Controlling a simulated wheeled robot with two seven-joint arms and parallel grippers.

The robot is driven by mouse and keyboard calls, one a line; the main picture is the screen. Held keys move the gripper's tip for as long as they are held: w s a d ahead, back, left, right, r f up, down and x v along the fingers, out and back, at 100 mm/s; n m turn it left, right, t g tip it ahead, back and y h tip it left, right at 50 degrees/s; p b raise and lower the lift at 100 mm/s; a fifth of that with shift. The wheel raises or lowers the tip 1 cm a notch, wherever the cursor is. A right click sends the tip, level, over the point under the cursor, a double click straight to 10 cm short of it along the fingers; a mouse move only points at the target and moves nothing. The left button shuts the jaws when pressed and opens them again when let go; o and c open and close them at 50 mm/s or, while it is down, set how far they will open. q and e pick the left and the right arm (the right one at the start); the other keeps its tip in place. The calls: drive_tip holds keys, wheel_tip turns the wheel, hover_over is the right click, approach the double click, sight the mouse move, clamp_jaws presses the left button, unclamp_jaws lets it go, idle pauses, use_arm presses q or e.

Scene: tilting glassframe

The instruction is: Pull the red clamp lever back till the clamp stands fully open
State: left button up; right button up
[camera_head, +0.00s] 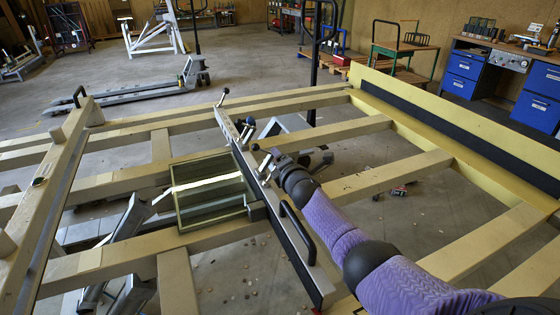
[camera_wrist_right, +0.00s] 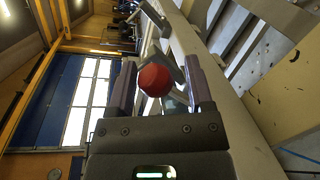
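The red ball knob (camera_wrist_right: 154,80) of the clamp lever shows in the right wrist view, between the two fingers of my right gripper (camera_wrist_right: 160,84). The fingers are spread, with a gap on each side of the knob. I cannot tell how deep the knob sits between them. A grey clamp part shows behind the knob. In the head view my purple right arm reaches from the lower right to the grey clamp rail (camera_head: 243,151); its gripper and the red knob are hard to make out there. My left gripper is not in view.
A small wooden frame with glass (camera_head: 208,209) sits against the rail's left side. A black bow handle (camera_head: 298,232) stands on the rail near my arm. Pale wooden beams (camera_head: 385,176) cross the large tilting table, with open gaps to the floor between them.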

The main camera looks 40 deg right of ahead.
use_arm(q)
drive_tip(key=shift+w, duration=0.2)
use_arm(e)
drive_tip(key=shift+o, duration=0.2)
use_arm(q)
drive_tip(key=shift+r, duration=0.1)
use_arm(e)
drive_tip(key=shift+r, duration=0.1)
drive_tip(key=shift+s+a+r+p, duration=0.2)
drive_tip(key=shift+s+p, duration=0.1)
drive_tip(key=shift+p, duration=0.2)
use_arm(q)
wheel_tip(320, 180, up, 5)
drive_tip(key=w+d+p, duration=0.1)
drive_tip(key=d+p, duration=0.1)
drive_tip(key=p, duration=0.2)
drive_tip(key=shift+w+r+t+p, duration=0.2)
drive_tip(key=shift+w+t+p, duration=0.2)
use_arm(e)
drive_tip(key=v, duration=0.9)
drive_tip(key=shift+f, duration=0.2)
drive_tip(key=shift+s, duration=0.15)
